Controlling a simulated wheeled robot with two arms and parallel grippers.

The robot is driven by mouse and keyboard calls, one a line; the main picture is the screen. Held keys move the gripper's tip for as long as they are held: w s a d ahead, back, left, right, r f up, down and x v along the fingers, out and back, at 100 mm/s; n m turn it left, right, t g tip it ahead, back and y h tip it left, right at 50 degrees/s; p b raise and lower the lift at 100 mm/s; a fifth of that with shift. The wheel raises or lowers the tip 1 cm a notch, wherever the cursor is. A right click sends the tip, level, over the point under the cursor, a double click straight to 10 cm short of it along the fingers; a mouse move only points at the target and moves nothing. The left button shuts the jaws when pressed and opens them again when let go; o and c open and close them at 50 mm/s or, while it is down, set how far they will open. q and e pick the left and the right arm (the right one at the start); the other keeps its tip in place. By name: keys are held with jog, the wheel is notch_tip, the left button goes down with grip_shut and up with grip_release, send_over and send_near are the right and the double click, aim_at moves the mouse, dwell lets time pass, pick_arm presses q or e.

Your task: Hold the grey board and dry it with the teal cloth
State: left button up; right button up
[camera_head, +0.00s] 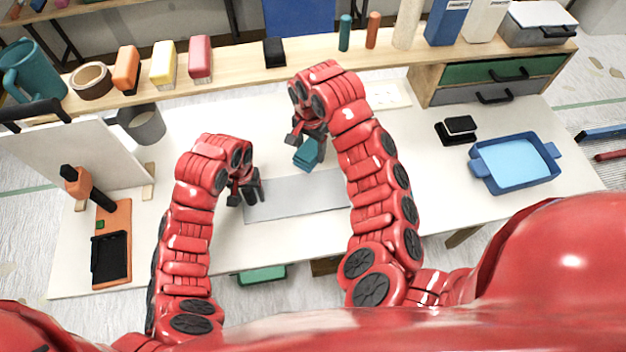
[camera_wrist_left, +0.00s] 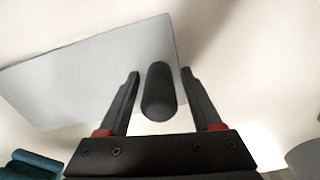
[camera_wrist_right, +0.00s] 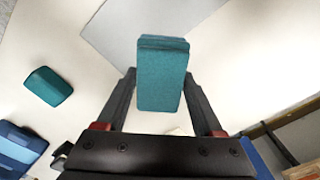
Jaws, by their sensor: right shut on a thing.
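The grey board (camera_head: 297,195) lies flat on the white table, and it also shows in the left wrist view (camera_wrist_left: 90,72). My left gripper (camera_head: 247,195) is at the board's left end. In the left wrist view its fingers (camera_wrist_left: 158,85) are apart, with gaps on both sides of a black rounded handle (camera_wrist_left: 158,92) at the board's edge. My right gripper (camera_wrist_right: 158,85) is shut on the teal cloth (camera_wrist_right: 160,75), a folded block. The cloth (camera_head: 307,153) is by the board's far edge; whether it touches the board cannot be told.
A second teal block (camera_wrist_right: 48,87) lies on the table in the right wrist view. A blue tray (camera_head: 514,163) and a black pad (camera_head: 456,130) are at the right. A grey cup (camera_head: 146,125) and a white panel (camera_head: 75,140) stand at the left. A shelf (camera_head: 225,82) runs along the back.

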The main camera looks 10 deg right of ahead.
dwell(0.3)
pick_arm(q)
jog(key=shift+r, duration=3.75)
